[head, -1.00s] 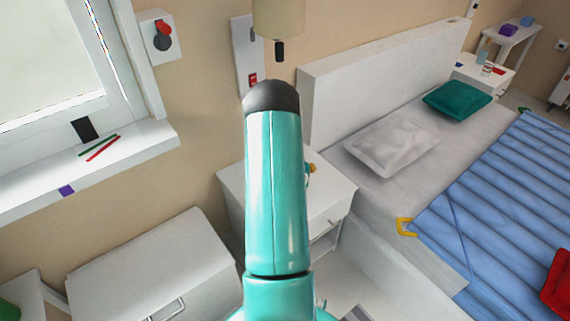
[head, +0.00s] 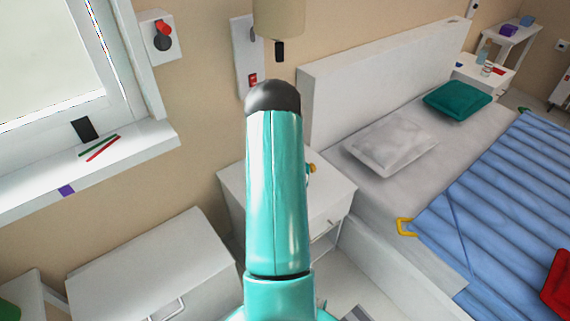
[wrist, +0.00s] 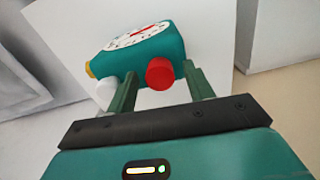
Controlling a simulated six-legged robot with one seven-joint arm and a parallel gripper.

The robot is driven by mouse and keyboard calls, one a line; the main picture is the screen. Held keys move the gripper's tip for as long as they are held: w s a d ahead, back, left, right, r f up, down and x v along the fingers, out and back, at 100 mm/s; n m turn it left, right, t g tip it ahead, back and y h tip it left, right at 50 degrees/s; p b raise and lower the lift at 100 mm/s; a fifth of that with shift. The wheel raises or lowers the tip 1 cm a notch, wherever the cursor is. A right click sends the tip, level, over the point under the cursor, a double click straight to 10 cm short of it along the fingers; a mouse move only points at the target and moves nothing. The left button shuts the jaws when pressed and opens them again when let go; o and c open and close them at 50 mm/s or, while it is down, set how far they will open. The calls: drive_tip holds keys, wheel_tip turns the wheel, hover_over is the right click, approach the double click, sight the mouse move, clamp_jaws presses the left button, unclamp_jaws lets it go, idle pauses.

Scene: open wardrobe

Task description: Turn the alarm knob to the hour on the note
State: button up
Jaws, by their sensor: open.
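A teal alarm clock (wrist: 140,60) with a white dial and a red hand stands on a white surface in the wrist view. It has a red knob (wrist: 160,73), a white knob (wrist: 106,93) and a yellow part (wrist: 90,69). My gripper (wrist: 159,72) is open, with its two green fingers apart and the red knob between them in the picture. Whether the fingers touch it I cannot tell. In the head view my arm hides most of the clock; only a small yellow part (head: 312,168) shows above the nightstand (head: 335,194). I cannot make out a note.
The bed (head: 440,140) with pillows and a blue cover is right of the nightstand. A white chest (head: 150,265) stands at lower left, below the windowsill (head: 120,155) with pencils. A wall panel (head: 246,60) and a lamp (head: 279,18) are above the nightstand.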

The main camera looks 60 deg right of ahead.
wheel_tip(320, 180, up, 14)
idle(0.5)
idle(0.4)
